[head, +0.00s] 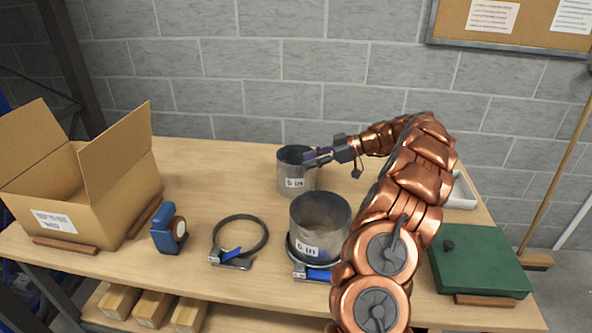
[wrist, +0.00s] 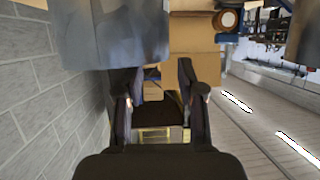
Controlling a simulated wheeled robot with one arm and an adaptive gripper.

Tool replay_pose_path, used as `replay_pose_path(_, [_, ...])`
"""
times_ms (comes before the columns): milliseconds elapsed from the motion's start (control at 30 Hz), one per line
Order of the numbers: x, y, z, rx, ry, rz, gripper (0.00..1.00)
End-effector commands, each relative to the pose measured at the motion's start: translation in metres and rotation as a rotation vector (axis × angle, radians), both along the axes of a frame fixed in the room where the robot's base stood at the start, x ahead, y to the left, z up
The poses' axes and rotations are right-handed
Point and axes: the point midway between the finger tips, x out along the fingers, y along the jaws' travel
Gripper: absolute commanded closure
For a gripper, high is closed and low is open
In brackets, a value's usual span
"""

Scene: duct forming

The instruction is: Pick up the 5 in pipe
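The 5 in pipe (head: 292,176) is the smaller grey metal cylinder, standing upright at the back of the table in the head view, with a white size label on its front. My gripper (head: 316,157) reaches in from the right, its fingers at the pipe's upper right rim. In the wrist view a grey metal surface, probably this pipe (wrist: 115,35), fills the upper left. My gripper's two dark fingers (wrist: 158,90) are spread, with a gap between them. The left fingertip overlaps the metal's lower edge; I cannot tell whether they touch.
A larger 6 in pipe (head: 318,222) stands in front, in a clamp ring. A green case (head: 480,262) is right. The back left of the table is clear.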

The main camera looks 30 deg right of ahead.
Motion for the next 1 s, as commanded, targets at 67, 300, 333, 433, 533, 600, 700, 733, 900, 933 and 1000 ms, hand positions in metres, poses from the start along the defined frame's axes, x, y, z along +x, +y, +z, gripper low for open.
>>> replay_pose_path(67, [0.001,0.001,0.000,-0.001,0.000,-0.001,0.61])
replay_pose_path(300, [0.007,0.014,-0.004,0.001,0.002,-0.002,0.61])
replay_pose_path(333, [0.008,0.018,-0.005,0.003,0.002,-0.002,0.61])
replay_pose_path(433, [0.013,0.026,-0.009,0.001,0.003,-0.001,0.61])
replay_pose_path(533, [0.020,0.035,-0.014,0.000,0.001,-0.003,0.61])
replay_pose_path(600, [0.023,0.039,-0.017,0.001,0.001,-0.001,0.61])
replay_pose_path(700, [0.025,0.043,-0.020,0.000,0.000,-0.001,0.61])
replay_pose_path(733, [0.025,0.043,-0.020,0.000,0.000,-0.001,0.61])
replay_pose_path(900, [0.026,0.043,-0.021,0.000,-0.001,-0.002,0.61])
replay_pose_path(933, [0.025,0.043,-0.021,0.000,-0.001,-0.002,0.62])
replay_pose_path(1000, [0.026,0.043,-0.021,0.000,-0.001,-0.002,0.70])
